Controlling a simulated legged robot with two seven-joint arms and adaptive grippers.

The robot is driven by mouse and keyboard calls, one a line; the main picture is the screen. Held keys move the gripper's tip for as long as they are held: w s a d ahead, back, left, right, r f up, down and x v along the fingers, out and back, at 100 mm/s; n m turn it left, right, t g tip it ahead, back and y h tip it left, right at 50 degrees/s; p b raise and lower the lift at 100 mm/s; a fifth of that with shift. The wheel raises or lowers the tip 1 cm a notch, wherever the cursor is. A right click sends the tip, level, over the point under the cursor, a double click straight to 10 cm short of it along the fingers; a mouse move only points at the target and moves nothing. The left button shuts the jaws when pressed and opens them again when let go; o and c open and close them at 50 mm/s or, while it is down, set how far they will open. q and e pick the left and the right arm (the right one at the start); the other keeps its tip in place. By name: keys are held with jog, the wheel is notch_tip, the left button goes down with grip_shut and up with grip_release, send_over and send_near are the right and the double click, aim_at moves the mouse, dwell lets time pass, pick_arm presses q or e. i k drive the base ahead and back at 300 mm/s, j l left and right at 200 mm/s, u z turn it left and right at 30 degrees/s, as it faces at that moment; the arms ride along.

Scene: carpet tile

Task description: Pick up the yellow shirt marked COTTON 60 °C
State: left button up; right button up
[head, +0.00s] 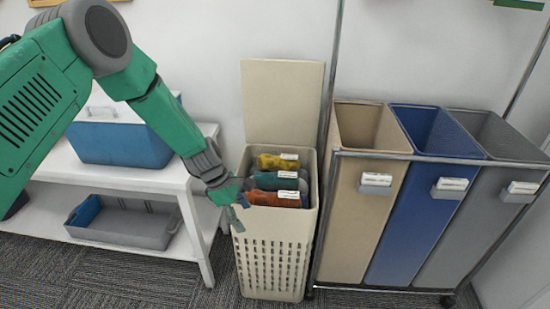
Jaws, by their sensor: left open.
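A yellow folded shirt (271,162) with a white label lies at the back of the open cream laundry hamper (271,239). The label's print is too small to read. A grey and teal folded garment (288,183) lies in front of it, and an orange one (268,198) lies nearest the front, each with a white label. My left gripper (240,206) is open and empty at the hamper's left front rim, to the left of the orange garment and apart from the yellow shirt. I cannot tell whether it touches the rim. My right gripper is out of view.
The hamper's lid (283,101) stands raised against the wall. A metal-framed cart with beige (357,220), blue (412,220) and grey bins (465,220) stands close on the right. A white shelf (150,177) on the left holds a blue container (120,145) and a grey tray (125,228).

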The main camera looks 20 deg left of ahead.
aim_at(286, 163)
jog(key=i+j, duration=0.8)
jog(key=i, duration=0.2)
